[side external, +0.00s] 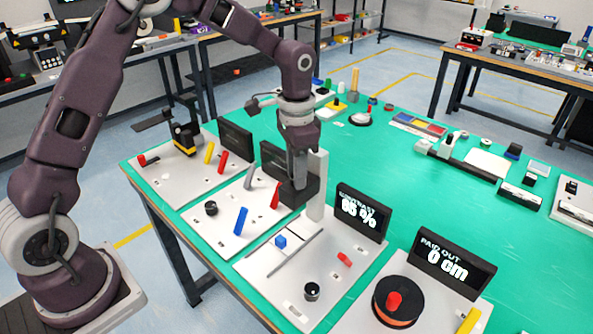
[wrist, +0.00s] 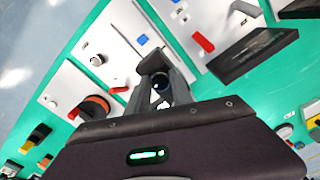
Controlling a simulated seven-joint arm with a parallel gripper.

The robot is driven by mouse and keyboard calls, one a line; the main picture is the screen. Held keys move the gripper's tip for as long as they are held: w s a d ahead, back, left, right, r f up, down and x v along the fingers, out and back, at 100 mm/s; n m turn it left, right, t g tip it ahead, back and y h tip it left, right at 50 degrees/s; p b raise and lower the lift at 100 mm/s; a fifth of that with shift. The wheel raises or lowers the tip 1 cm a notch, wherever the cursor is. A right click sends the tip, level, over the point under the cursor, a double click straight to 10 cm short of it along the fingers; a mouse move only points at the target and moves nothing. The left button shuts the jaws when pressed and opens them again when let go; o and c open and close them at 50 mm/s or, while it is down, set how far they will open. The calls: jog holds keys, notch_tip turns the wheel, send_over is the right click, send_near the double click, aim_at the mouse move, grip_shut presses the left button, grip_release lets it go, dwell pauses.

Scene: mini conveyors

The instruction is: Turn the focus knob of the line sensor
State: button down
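The line sensor station is a pale board (side external: 265,268) with a white upright post (side external: 317,185), a dark sensor head (side external: 299,194) beside the post, and a display (side external: 362,211) whose lower line looks like 85 %. My gripper (side external: 297,178) points down at the sensor head, its fingertips at or just above the head's top. In the wrist view a dark round part (wrist: 161,83) shows between the grey fingers; I cannot tell whether it is the focus knob or whether the fingers touch it. The finger opening is unclear. A black knob (side external: 311,291) sits at the board's front.
A blue cube (side external: 281,242) and a red piece (side external: 345,260) are on the same board. A reel (side external: 396,302) with a PAID OUT display (side external: 452,263) stands to the right. A lever board with a red handle (side external: 275,196) is close on the left.

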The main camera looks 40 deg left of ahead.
jog(key=shift+m, duration=2.9)
jog(key=c, duration=1.1)
grip_release()
jog(key=shift+r, duration=0.1)
notch_tip(320, 180, up, 7)
jog(key=shift+f, duration=0.15)
